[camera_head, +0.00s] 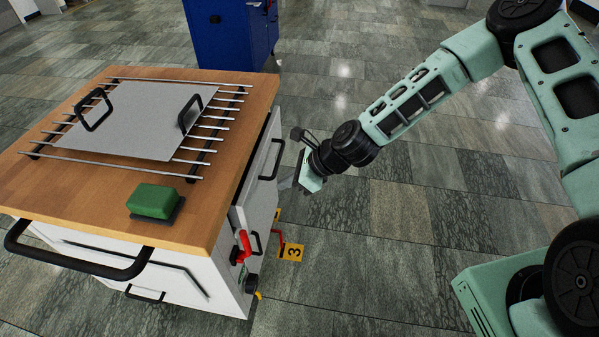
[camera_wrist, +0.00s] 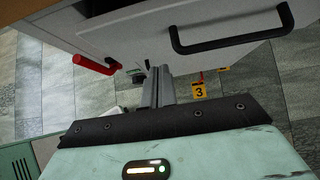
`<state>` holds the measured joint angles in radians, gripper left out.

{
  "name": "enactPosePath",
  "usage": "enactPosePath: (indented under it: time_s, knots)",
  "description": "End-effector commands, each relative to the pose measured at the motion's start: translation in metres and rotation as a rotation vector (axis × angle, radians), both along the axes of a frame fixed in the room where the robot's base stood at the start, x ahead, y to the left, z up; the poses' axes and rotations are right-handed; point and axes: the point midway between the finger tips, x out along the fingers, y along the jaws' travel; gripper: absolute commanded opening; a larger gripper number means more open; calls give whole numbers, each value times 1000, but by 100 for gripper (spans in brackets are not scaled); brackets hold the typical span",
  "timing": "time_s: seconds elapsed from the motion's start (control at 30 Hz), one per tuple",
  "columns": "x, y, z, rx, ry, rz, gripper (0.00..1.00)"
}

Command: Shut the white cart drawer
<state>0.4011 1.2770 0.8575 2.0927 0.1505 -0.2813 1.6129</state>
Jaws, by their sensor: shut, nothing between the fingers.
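The white cart drawer (camera_head: 265,158) is on the right side of the wood-topped cart, with a black bar handle (camera_head: 273,160). Its front seems to stand a little out from under the top, with a dark strip behind its upper edge. In the wrist view the drawer front (camera_wrist: 150,38) and its handle (camera_wrist: 232,42) fill the upper part. My gripper (camera_head: 286,183) is shut and empty beside the drawer front, near the handle's lower end. The shut fingers (camera_wrist: 157,84) point at the drawer front; whether they touch it I cannot tell.
The cart's wooden top (camera_head: 100,205) carries a grey plate (camera_head: 140,120) on a rack and a green block (camera_head: 153,201). A red lever (camera_head: 243,246) sticks out low on the cart. A blue cabinet (camera_head: 225,35) stands behind.

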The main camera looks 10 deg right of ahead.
Motion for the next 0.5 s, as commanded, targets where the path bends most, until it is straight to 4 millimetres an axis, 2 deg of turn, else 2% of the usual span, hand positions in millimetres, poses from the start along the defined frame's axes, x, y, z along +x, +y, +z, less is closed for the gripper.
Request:
enactPosePath:
  time_s: [0.07,0.23,0.5]
  knots:
    - [3,12,-12,0,1,2,0]
    - [12,35,-11,-1,-3,3,0]
    - [18,48,-12,0,-1,1,0]
